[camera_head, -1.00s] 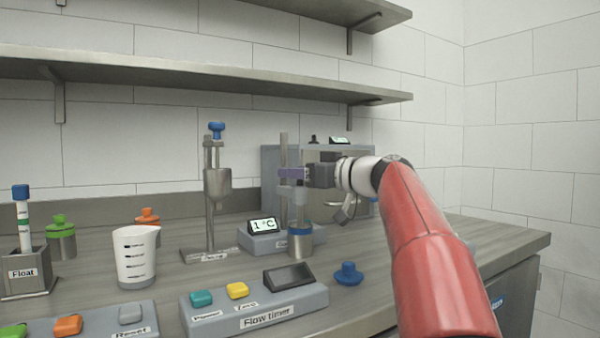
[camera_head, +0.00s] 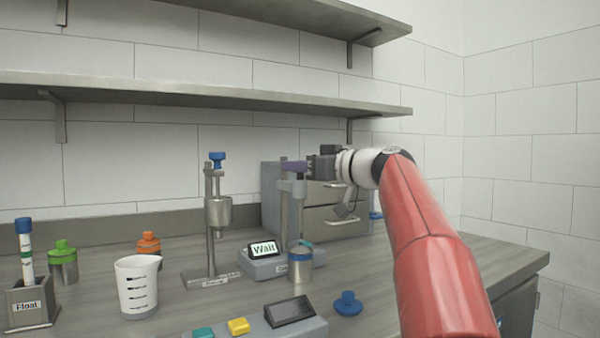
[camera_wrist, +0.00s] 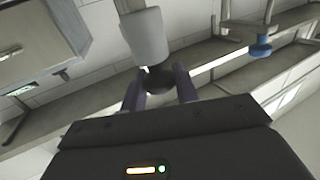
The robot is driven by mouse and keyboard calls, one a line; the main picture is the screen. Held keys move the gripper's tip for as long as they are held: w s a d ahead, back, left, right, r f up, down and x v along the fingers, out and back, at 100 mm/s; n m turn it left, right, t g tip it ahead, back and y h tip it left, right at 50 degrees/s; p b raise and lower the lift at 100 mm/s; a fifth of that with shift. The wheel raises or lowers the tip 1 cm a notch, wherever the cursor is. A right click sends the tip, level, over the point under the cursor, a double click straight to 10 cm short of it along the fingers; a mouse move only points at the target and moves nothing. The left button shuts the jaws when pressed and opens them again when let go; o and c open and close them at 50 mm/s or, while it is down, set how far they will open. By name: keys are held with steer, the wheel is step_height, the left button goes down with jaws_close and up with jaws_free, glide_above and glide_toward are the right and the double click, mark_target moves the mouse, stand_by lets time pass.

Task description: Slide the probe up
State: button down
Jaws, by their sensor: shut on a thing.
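The probe (camera_head: 292,188) is a light grey slider on an upright stand behind a steel cup with a blue band (camera_head: 300,272). The stand's base has a display (camera_head: 264,249) that reads "Wait". My gripper (camera_head: 293,166) is at the top of the probe, high above the cup. In the wrist view, my gripper's purple fingers (camera_wrist: 159,88) are shut on the probe's dark round knob (camera_wrist: 158,79), with the pale grey probe body (camera_wrist: 144,38) just beyond. I cannot tell where the probe's lower tip is relative to the cup.
A steel funnel stand (camera_head: 216,215) with a blue knob is to the left. A white measuring beaker (camera_head: 137,288), a flow timer (camera_head: 285,318) and a blue stopper (camera_head: 348,304) stand in front. A grey drawer cabinet (camera_head: 335,205) is behind my gripper. A shelf (camera_head: 220,95) hangs above.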

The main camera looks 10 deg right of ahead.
steer(key=shift+s+r, duration=0.1)
steer(key=shift+r, duration=0.3)
steer(key=c, duration=1.1)
jaws_free()
steer(key=shift+c, duration=0.2)
steer(key=shift+o, duration=0.3)
steer(key=shift+f, duration=0.1)
steer(key=shift+d, duration=0.1)
steer(key=shift+s+d+f, duration=0.1)
steer(key=shift+s+d, duration=0.15)
steer(key=shift+d, duration=0.05)
steer(key=b+v, duration=0.2)
steer(key=v, duration=0.5)
